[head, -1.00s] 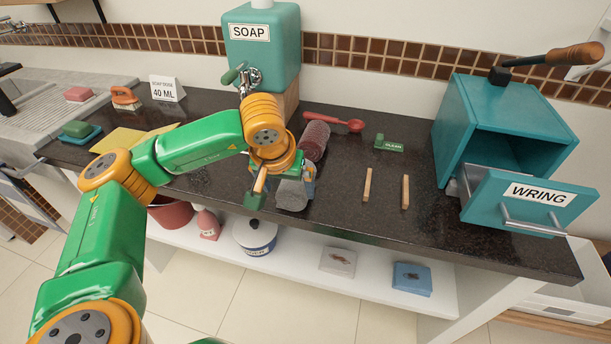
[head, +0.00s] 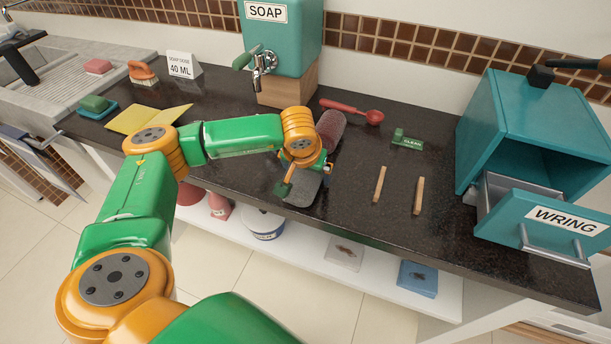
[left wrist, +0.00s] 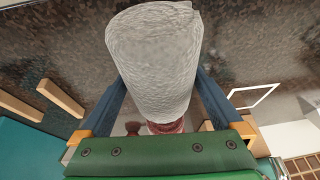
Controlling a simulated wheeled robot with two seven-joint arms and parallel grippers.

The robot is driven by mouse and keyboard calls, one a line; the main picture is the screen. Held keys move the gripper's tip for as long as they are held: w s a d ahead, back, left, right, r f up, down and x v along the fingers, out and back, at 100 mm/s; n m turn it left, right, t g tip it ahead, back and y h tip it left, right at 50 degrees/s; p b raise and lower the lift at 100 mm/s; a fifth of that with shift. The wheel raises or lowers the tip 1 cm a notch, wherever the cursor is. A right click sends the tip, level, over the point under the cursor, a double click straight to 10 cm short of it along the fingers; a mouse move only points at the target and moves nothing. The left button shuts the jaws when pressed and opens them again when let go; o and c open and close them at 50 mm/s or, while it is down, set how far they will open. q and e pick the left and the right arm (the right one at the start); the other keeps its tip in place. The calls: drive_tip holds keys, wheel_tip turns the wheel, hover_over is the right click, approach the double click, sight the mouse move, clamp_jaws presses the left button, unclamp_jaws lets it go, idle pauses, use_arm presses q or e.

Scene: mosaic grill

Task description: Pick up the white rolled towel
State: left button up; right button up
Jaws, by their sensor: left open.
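The white rolled towel (head: 304,192) lies on the dark counter near its front edge and looks light grey in the head view. My left gripper (head: 306,178) is over it and partly covers it. In the left wrist view the towel (left wrist: 155,62) lies between the two blue fingers of my open left gripper (left wrist: 160,85). I cannot tell whether either finger touches it. My right gripper is not in view.
A dark red roll (head: 331,128) lies just behind the towel. A red spoon (head: 352,111), a green CLEAN tag (head: 407,139) and two wooden sticks (head: 380,184) lie to the right. The teal WRING box (head: 520,130) has its drawer open. A SOAP dispenser (head: 280,40) stands behind.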

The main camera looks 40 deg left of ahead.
use_arm(q)
drive_tip(key=shift+s, duration=0.2)
drive_tip(key=shift+w+f+b, duration=0.1)
drive_tip(key=shift+f+b, duration=0.1)
drive_tip(key=shift+b, duration=0.15)
drive_tip(key=c, duration=1.2)
